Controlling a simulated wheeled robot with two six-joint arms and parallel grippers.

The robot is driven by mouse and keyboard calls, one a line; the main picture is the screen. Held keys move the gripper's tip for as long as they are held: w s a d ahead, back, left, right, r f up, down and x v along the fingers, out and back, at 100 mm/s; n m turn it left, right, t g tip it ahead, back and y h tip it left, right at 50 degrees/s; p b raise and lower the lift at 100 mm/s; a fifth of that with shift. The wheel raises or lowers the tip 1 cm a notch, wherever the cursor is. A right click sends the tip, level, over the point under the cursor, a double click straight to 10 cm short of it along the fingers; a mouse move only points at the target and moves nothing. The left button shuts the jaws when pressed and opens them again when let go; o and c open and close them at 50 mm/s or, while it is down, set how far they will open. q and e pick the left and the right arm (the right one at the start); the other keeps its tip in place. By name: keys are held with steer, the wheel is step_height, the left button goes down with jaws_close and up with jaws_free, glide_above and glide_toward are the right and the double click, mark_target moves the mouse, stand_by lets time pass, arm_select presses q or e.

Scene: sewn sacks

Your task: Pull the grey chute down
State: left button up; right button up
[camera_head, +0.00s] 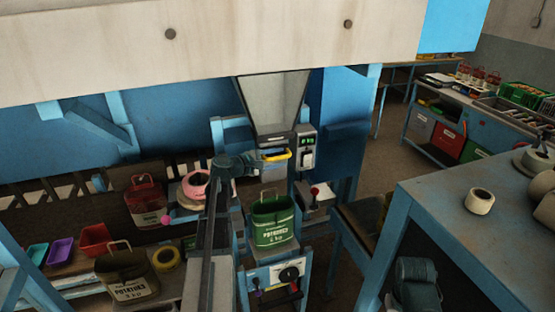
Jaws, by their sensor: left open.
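The grey chute (273,103) hangs at the centre below a large pale panel and narrows downward. My left gripper (262,158) is open at the left end of this bar. I cannot tell whether its fingers are around the bar or only beside it. A green sack (274,222) marked potatoes stands upright with its mouth open below the chute. My right gripper is not in view.
At left, a bench holds a red sack (146,203), a dark potato sack (127,275), tape rolls and small trays. A blue-edged table (455,215) stands at right.

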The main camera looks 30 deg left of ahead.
arm_select(q)
jaws_close()
stand_by(1.4)
